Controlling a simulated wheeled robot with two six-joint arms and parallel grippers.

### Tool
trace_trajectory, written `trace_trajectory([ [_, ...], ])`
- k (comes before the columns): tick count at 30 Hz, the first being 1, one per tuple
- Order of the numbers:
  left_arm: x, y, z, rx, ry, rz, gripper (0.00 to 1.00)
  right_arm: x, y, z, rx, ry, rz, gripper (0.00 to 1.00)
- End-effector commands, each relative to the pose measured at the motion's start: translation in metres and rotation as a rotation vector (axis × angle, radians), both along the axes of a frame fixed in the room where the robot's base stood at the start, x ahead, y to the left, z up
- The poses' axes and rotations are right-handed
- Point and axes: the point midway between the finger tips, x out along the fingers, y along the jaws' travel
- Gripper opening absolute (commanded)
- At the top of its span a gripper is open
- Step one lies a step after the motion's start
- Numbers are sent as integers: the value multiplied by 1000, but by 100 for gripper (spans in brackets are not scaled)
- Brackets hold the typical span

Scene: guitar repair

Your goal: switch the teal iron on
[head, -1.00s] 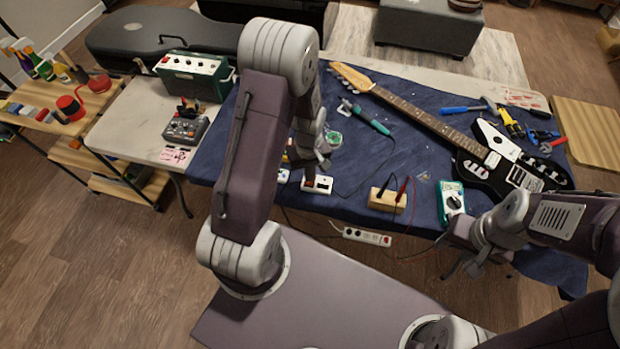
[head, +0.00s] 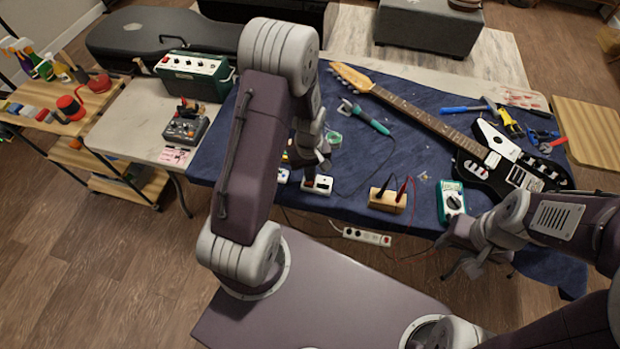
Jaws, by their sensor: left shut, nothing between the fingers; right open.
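The teal iron (head: 376,124) rests on the blue cloth near the guitar neck, with its tip toward a small stand (head: 350,107). Its dark cable curls down toward the front of the table. A small white box with a red switch (head: 318,185) sits near the front edge of the cloth. My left gripper (head: 323,178) is shut and empty, pointing down right at this box. I cannot tell whether its tips touch the switch. My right gripper (head: 462,262) is open and empty at the table's front edge, partly hidden by its own arm.
A black electric guitar (head: 500,165) lies across the cloth. A wooden block with probes (head: 388,200) and a teal multimeter (head: 451,202) stand right of the box. A power strip (head: 367,237) hangs below the front edge. A green amplifier (head: 193,76) stands at left.

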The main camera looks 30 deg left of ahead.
Motion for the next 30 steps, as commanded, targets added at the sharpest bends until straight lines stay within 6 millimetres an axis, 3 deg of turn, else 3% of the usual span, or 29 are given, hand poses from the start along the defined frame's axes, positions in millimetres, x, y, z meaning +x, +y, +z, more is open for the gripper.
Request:
trace_trajectory([
  [30,0,0,-12,0,0,0,0,0,0,-9,0,0,0,45],
])
